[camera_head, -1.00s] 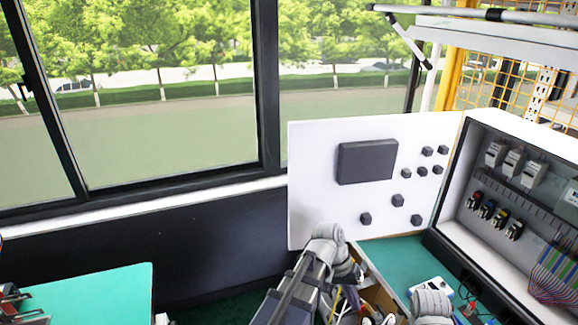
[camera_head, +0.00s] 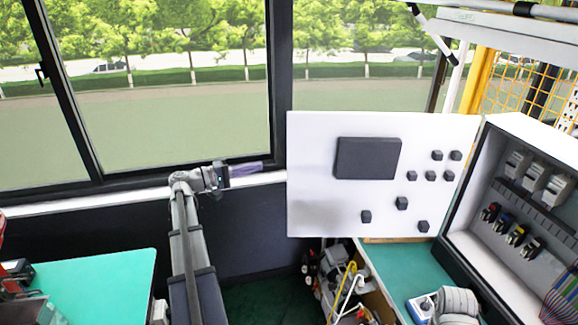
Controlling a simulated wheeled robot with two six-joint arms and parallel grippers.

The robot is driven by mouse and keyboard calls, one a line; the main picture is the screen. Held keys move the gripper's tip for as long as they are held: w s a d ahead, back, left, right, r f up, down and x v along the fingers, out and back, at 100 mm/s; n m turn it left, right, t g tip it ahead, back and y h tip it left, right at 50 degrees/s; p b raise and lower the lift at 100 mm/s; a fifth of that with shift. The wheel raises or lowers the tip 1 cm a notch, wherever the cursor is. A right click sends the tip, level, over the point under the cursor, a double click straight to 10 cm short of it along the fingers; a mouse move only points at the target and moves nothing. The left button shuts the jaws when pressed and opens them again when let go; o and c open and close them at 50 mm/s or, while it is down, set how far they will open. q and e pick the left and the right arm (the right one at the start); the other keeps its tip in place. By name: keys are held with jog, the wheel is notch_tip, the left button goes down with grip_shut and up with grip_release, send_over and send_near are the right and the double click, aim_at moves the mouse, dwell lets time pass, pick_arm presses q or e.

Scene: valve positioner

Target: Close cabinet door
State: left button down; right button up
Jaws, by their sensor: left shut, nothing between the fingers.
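The white cabinet door (camera_head: 310,175) stands wide open, with a dark rectangular panel and several small dark knobs on its face. It joins the left side of the white control cabinet (camera_head: 490,262), whose inside with breakers and wires shows. My left gripper (camera_head: 258,168) is shut and empty, in front of the window sill, to the left of the door's free edge and apart from it. Its fingers point right toward the door. Part of my right arm shows at the lower right, in front of the green bench; its gripper is out of view.
A green table (camera_head: 95,290) is at the lower left with dark and red items on it. A green bench (camera_head: 400,275) holds the cabinet. Cluttered tools and cables (camera_head: 345,285) sit below the door.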

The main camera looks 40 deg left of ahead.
aim_at(300, 161)
pick_arm(q)
jog(key=w+d, duration=0.6)
jog(key=shift+w+d, duration=0.15)
jog(key=shift+d, duration=0.25)
jog(key=shift+s+d, duration=0.35)
jog(key=shift+s, duration=0.1)
jog(key=shift+s+d, duration=0.2)
jog(key=shift+s, duration=0.05)
jog(key=shift+s+d+n+y, duration=0.3)
jog(key=shift+s+d+y, duration=0.1)
jog(key=shift+s+d, duration=0.6)
jog(key=shift+a, duration=0.1)
dwell(1.0)
